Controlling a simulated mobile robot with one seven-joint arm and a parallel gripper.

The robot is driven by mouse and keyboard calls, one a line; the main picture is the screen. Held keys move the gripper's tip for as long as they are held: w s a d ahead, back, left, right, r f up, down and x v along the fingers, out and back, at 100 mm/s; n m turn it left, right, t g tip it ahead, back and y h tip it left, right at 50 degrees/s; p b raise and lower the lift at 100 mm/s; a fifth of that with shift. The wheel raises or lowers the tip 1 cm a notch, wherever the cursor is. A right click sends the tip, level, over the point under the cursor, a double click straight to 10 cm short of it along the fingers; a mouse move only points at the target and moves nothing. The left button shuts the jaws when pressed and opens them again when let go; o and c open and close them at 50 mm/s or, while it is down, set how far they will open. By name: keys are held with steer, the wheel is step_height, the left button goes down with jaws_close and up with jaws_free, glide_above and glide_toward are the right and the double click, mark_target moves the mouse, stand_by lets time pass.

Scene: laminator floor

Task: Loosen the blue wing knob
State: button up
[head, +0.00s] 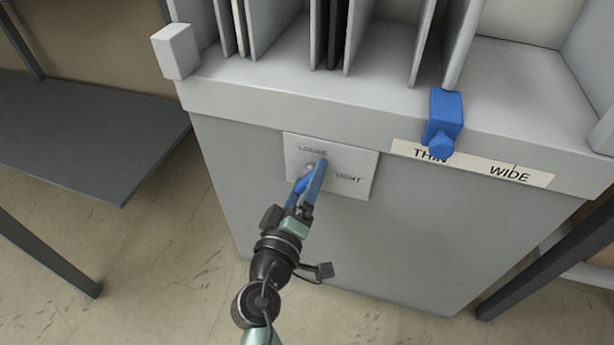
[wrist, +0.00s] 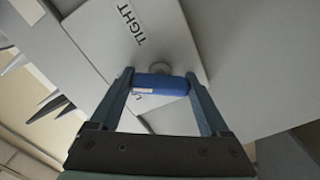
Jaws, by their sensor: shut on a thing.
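The blue wing knob (wrist: 160,84) sits on a short grey stem in front of a white plate (head: 360,165) on the cabinet's front face. The plate reads LOOSE near its top and TIGHT at its right. My gripper (head: 312,172) reaches up to the plate from below. Its two blue-grey fingers are shut on the knob, one at each end of the bar, as the wrist view (wrist: 160,90) shows. In the head view the fingers hide most of the knob. The word LOOSE is mostly covered by the knob in the wrist view.
A blue slider (head: 443,122) hangs over the cabinet's top edge above a THIN to WIDE label (head: 520,175). Upright grey dividers (head: 325,35) stand on top. A dark shelf (head: 80,130) is at the left. The floor in front of the cabinet is clear.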

steer(key=n+p, duration=0.2)
steer(key=n, duration=0.4)
steer(key=shift+f+n, duration=0.1)
steer(key=shift+n, duration=0.2)
stand_by(0.4)
steer(key=o, duration=1.2)
steer(key=p+v, duration=0.2)
steer(key=v, duration=1.1)
